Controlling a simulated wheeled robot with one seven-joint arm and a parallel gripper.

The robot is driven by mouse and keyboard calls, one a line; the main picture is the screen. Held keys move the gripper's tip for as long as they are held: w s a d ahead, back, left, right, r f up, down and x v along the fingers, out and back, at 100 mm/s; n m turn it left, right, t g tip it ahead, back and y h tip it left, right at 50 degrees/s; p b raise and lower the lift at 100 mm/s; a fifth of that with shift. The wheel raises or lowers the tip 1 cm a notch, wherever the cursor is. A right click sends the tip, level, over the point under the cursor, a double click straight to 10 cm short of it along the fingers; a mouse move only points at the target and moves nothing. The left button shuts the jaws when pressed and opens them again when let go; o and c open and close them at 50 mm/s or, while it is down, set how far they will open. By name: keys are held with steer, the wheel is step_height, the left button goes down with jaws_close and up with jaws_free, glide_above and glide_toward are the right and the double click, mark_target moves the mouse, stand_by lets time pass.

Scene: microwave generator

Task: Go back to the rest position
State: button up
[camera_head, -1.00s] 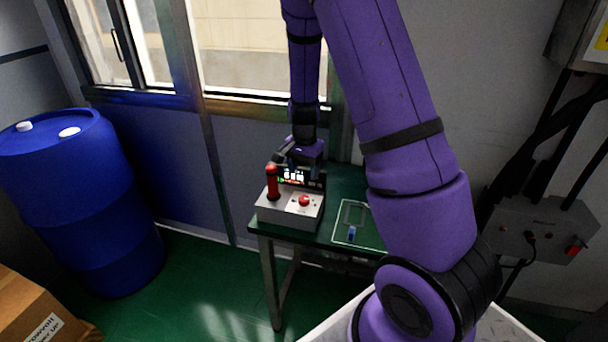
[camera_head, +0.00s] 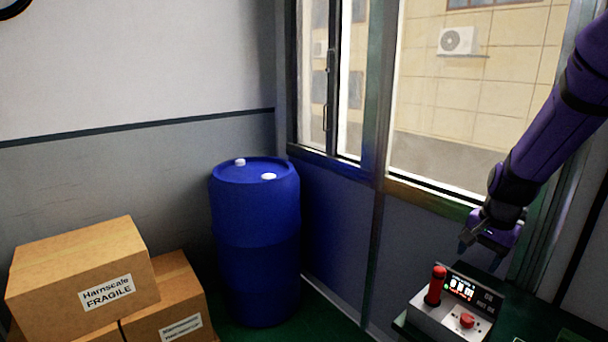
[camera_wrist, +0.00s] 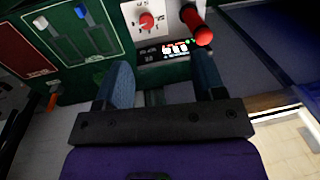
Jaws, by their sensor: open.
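My gripper (camera_head: 478,243) is in the head view at the right, just above and behind the control box (camera_head: 425,318). In the wrist view its two fingers (camera_wrist: 165,85) are apart with nothing between them. The control box has a red-topped lever (camera_head: 436,287), a red knob (camera_head: 467,321) and a lit display (camera_head: 461,288). The lever (camera_wrist: 197,25), knob (camera_wrist: 146,21) and display (camera_wrist: 176,48) also show beyond the fingertips in the wrist view.
The box stands on a green table (camera_wrist: 75,85) holding a panel with a blue-tipped slider (camera_wrist: 80,12). A blue barrel (camera_head: 255,240) and cardboard boxes (camera_head: 85,275) stand to the left. A window (camera_head: 440,100) is behind the arm.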

steer(key=s+a+r+n+t, duration=0.1)
steer(key=s+a+r+n, duration=0.2)
steer(key=s+r, duration=0.3)
steer(key=s+a+r+n+t, duration=0.1)
steer(key=s+a+r+n, duration=0.15)
steer(key=s+r, duration=0.4)
steer(key=s+a+r+n+t, duration=0.1)
steer(key=s+r+n, duration=0.3)
steer(key=s, duration=0.7)
step_height(320, 180, up, 3)
steer(key=shift+a+f+t+h, duration=0.1)
steer(key=shift+a+t+h, duration=0.3)
steer(key=shift+a, duration=0.5)
